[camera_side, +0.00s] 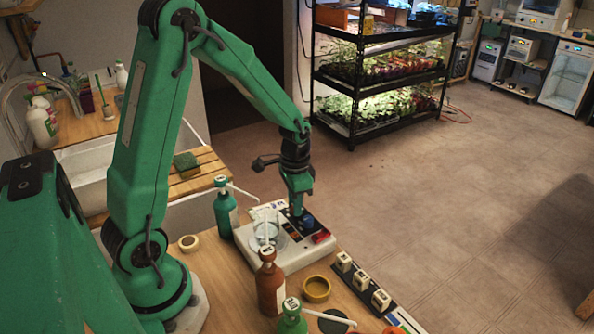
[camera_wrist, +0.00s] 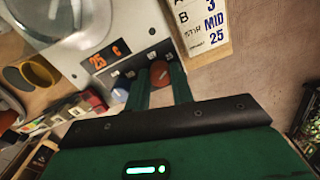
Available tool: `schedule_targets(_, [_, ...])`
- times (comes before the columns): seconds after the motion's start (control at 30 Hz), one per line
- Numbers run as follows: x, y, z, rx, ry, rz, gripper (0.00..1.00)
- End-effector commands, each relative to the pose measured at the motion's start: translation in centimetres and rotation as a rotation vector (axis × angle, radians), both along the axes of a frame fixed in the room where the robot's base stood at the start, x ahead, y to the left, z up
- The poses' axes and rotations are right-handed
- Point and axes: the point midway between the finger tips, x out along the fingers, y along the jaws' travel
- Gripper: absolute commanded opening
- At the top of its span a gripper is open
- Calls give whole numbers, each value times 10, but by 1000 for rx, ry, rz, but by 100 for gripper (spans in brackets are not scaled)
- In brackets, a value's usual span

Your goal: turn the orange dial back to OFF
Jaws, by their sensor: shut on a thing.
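The orange dial (camera_wrist: 160,73) sits on the dark front panel of a white hot-plate stirrer (camera_wrist: 132,42), with a pale mark on its top. My gripper (camera_wrist: 161,88) is shut on the dial, one green finger on each side. In the side view my gripper (camera_side: 296,210) reaches straight down onto the stirrer (camera_side: 290,262), and the dial is hidden behind the fingers. Small labels surround the dial, but I cannot read which one the mark faces. An orange display (camera_wrist: 107,55) reads 25 C.
A blue knob (camera_side: 307,222) and a red switch (camera_side: 320,238) are close to my fingers. A glass beaker (camera_side: 266,232) stands on the stirrer. A teal bottle (camera_side: 226,212) and a brown bottle (camera_side: 270,287) stand nearby. White blocks (camera_side: 361,280) line the table edge.

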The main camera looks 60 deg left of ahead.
Motion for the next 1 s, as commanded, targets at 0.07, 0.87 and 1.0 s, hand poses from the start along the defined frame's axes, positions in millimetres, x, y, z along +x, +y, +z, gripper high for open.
schedule_targets(0.07, [0,0,0,0,0,22,0])
schedule_targets(0.87, [0,0,1,0,-1,649,0])
schedule_targets(1.0, [0,0,1,0,-1,774,0])
